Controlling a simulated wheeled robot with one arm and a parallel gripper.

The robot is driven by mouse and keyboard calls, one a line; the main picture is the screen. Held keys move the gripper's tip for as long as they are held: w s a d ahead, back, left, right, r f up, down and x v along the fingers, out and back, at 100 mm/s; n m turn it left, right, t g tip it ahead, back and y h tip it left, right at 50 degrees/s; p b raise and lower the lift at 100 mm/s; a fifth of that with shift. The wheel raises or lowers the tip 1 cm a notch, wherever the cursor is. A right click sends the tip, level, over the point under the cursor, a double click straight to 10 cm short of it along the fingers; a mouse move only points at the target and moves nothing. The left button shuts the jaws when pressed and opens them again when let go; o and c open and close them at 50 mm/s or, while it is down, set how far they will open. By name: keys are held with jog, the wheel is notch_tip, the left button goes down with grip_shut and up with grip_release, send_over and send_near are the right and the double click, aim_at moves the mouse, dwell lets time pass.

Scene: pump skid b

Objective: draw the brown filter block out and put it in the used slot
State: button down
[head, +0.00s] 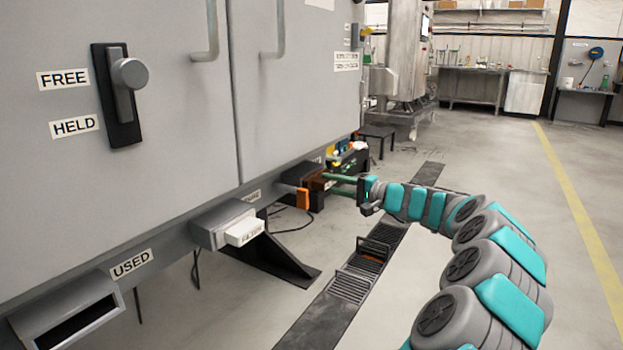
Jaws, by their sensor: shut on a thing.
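The brown filter block (320,184) shows only in part, at the mouth of a dark housing (302,178) under the cabinet. My gripper (332,183) comes from the right, its two green fingers closed on the block. How far the block sits in the housing is hard to tell at this size. The used slot (62,328) is an open dark mouth in a grey box at the lower left, under the USED label (132,263); it looks empty.
A white filter block (244,232) juts from a grey housing (212,226) between the used slot and my gripper. An orange handle (303,198) sits beside the dark housing. A FREE/HELD lever (122,90) is on the cabinet. Floor grating (350,287) lies below; open floor is right.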

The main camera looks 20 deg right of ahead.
jog(key=shift+s+d, duration=0.1)
jog(key=shift+s, duration=0.05)
jog(key=v, duration=0.6)
jog(key=shift+s+d+b, duration=0.2)
jog(key=shift+s+b, duration=0.05)
jog(key=shift+b, duration=0.1)
dwell(0.7)
